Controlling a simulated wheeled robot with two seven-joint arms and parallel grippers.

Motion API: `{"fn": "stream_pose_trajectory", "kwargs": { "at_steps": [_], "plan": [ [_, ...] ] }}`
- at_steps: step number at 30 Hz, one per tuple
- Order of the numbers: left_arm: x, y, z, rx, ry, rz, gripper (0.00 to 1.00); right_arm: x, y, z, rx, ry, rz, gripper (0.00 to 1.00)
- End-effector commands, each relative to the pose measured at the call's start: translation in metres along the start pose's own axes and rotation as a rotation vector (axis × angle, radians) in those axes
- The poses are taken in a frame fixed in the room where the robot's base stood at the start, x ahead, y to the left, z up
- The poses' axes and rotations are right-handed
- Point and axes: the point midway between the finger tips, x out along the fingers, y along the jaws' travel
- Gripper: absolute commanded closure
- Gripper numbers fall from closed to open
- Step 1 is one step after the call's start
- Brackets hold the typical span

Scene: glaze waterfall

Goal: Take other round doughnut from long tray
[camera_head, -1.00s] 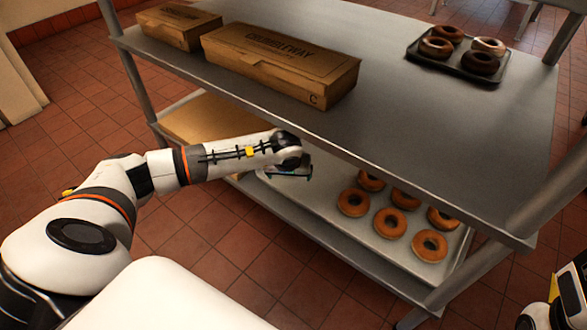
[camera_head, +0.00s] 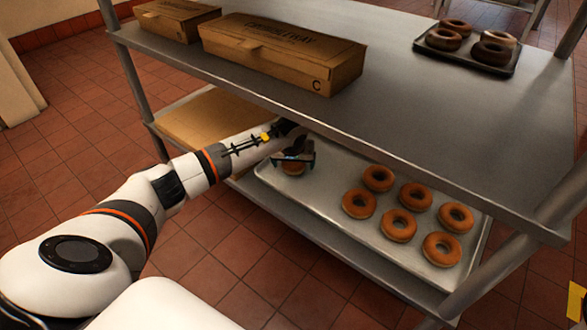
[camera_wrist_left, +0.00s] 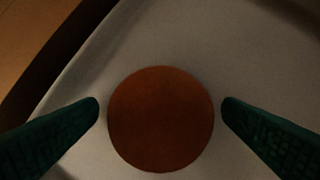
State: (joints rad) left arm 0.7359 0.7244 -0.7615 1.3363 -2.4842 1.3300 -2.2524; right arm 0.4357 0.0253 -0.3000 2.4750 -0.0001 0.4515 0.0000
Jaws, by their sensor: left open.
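A round doughnut (camera_head: 292,169) with a smooth brown top and no visible hole lies at the left end of the long tray (camera_head: 335,221) on the lower shelf. It also shows in the left wrist view (camera_wrist_left: 160,125). My left gripper (camera_head: 294,160) is right above it, open, and covers part of it in the head view. In the left wrist view one green fingertip is on each side of the doughnut, with small gaps. Several ring doughnuts (camera_head: 397,225) lie at the right of the tray.
The upper shelf (camera_head: 420,120) overhangs the lower one and my left forearm reaches under its edge. On top stand two cardboard boxes (camera_head: 280,55) and a dark tray (camera_head: 505,70) with ring doughnuts. A brown board (camera_head: 210,125) lies left of the long tray. A shelf post (camera_head: 515,255) stands at right.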

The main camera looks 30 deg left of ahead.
Motion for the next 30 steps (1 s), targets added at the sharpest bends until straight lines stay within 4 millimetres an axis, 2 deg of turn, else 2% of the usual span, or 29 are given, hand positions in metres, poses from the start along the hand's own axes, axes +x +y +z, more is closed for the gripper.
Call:
{"fn": "stream_pose_trajectory", "kwargs": {
  "at_steps": [4, 5, 13, 22, 27, 30],
  "plan": [
    [-0.001, 0.000, 0.000, 0.000, 0.000, 0.000, 0.11, 0.001, 0.000, 0.000, 0.000, 0.000, 0.000, 0.64],
    [-0.001, 0.000, 0.000, 0.000, 0.000, 0.000, 0.14, 0.001, 0.000, 0.000, 0.000, 0.001, 0.000, 0.64],
    [-0.001, 0.000, 0.000, 0.000, 0.000, 0.000, 0.58, 0.001, 0.000, 0.000, 0.000, 0.000, 0.000, 0.64],
    [-0.002, 0.000, 0.001, 0.001, 0.000, 0.000, 0.60, 0.002, 0.000, 0.000, 0.001, -0.001, 0.000, 0.64],
    [-0.011, 0.000, 0.004, 0.001, -0.001, 0.000, 0.60, 0.006, -0.002, -0.001, 0.002, 0.001, -0.004, 0.64],
    [-0.020, 0.000, 0.008, 0.001, -0.001, -0.001, 0.60, -0.004, -0.003, -0.010, 0.005, 0.047, -0.015, 0.64]
  ]
}}
